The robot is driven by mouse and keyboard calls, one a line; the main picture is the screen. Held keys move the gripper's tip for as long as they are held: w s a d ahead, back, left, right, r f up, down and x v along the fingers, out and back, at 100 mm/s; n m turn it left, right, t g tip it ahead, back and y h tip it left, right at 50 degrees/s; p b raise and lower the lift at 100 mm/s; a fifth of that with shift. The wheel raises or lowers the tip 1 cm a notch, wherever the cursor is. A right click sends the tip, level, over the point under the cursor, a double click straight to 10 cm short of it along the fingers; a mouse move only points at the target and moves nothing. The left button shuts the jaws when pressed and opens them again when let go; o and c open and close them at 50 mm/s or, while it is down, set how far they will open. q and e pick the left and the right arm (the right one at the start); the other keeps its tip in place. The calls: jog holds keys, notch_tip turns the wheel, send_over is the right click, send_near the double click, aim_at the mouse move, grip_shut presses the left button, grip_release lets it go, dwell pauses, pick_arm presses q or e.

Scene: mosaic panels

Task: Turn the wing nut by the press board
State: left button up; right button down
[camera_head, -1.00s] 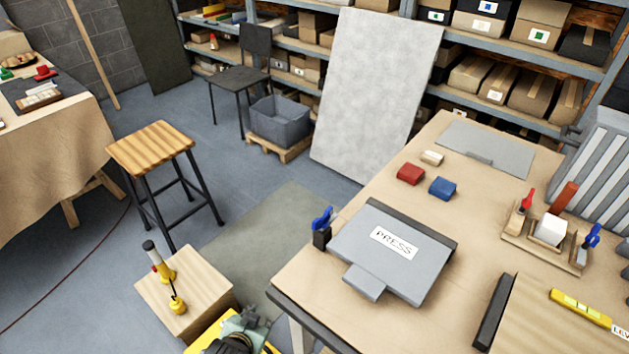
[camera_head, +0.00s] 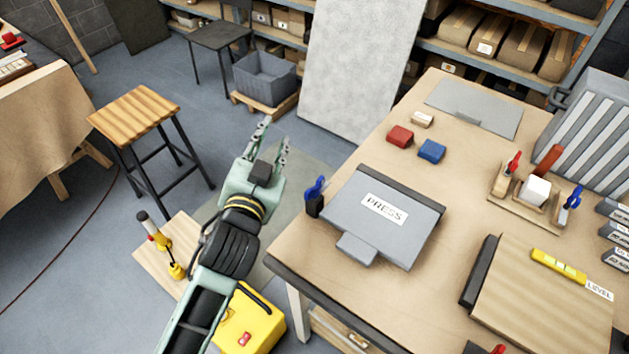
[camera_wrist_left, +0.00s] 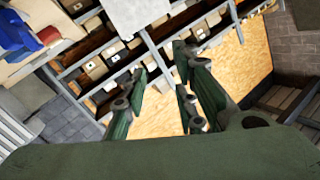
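The press board (camera_head: 378,222) is a grey plate labelled PRESS on the workbench (camera_head: 330,290). A blue wing nut (camera_head: 317,187) stands on a small dark block at its left edge. My left gripper (camera_head: 272,137) is up and to the left of the wing nut, apart from it, its fingers pointing away from me. The fingers are spread with nothing between them. They also show spread in the left wrist view (camera_wrist_left: 160,98), where the wing nut cannot be made out. My right gripper is not in view.
Red (camera_head: 400,136) and blue (camera_head: 431,151) blocks lie behind the press board. A wooden tool holder (camera_head: 517,207) and a wooden board (camera_head: 535,305) are to the right. A stool (camera_head: 135,112) and a yellow case (camera_head: 250,325) stand left of the bench.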

pick_arm(q)
jog(key=s+d+r+m+g+h, duration=0.1)
jog(key=s+d+r+m+h, duration=0.1)
jog(key=d+r+m+h, duration=0.7)
jog(key=s+d+r+m+g+h, duration=0.1)
jog(key=s+d+r+m+h, duration=0.1)
jog(key=d+r+m+h, duration=0.65)
jog(key=s+d+f+m+g, duration=0.3)
jog(key=s+d+m+g, duration=0.7)
jog(key=d+m+g, duration=0.45)
jog(key=m+y, duration=0.5)
jog(key=y, duration=1.5)
send_over(315, 184)
jog(key=shift+g, duration=0.25)
jog(key=f, duration=1.6)
jog(key=shift+d+f, duration=0.2)
jog(key=shift+f, duration=0.15)
jog(key=shift+a+p, duration=0.3)
jog(key=shift+f, duration=0.4)
notch_tip(315, 184, down, 6)
jog(key=p, duration=0.3)
jog(key=shift+d+f, duration=0.1)
jog(key=shift+f, duration=0.35)
grip_shut()
